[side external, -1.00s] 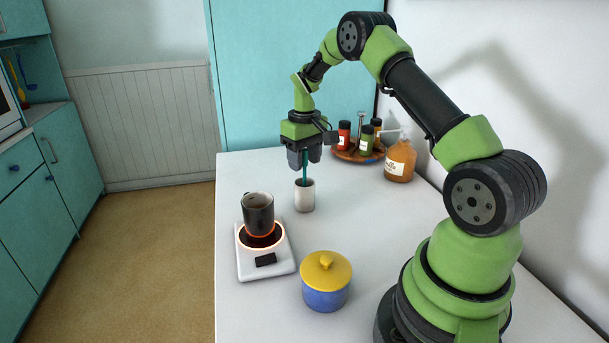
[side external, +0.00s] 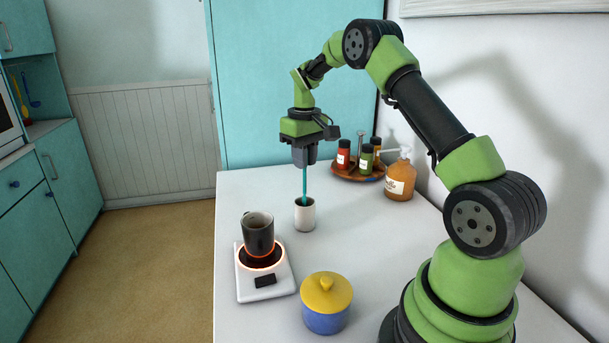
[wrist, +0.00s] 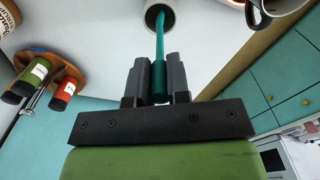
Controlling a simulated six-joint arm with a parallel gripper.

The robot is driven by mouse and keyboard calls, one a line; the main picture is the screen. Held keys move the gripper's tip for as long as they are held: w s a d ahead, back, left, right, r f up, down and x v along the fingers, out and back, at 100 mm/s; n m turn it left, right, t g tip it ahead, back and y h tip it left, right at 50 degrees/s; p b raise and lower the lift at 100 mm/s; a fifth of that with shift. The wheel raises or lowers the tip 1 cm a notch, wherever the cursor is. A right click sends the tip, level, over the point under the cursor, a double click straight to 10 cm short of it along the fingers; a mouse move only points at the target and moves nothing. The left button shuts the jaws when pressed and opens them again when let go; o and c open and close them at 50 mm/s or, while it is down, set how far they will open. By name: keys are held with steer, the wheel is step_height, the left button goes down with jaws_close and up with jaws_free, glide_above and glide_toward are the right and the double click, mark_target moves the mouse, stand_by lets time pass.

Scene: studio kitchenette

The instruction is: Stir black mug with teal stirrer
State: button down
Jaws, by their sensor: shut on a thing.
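The black mug (side external: 257,236) stands upright on a white warmer (side external: 282,283) with a glowing ring. Its rim also shows in the wrist view (wrist: 268,12). My gripper (side external: 304,160) is above the white cup (side external: 305,217), to the right of and farther back than the mug. It is shut on the teal stirrer (side external: 304,184), which hangs nearly upright with its lower end inside the white cup. In the wrist view the stirrer (wrist: 159,55) runs from between my fingers (wrist: 159,82) into the cup (wrist: 157,8). Its lower tip is hidden.
A blue pot with a yellow lid (side external: 326,302) stands at the front, right of the warmer. A wooden tray (side external: 345,174) with several jars and an amber pump bottle (side external: 399,181) stand at the back right by the wall. The counter's middle is clear.

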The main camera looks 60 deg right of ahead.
step_height(320, 180, up, 4)
steer(key=shift+f, duration=0.25)
steer(key=w+a+r, duration=0.1)
steer(key=a+r, duration=0.2)
steer(key=a, duration=0.5)
steer(key=w+a+r, duration=0.1)
steer(key=a+r, duration=0.3)
steer(key=a, duration=0.3)
steer(key=shift+f, duration=6.45)
steer(key=shift+d, duration=0.1)
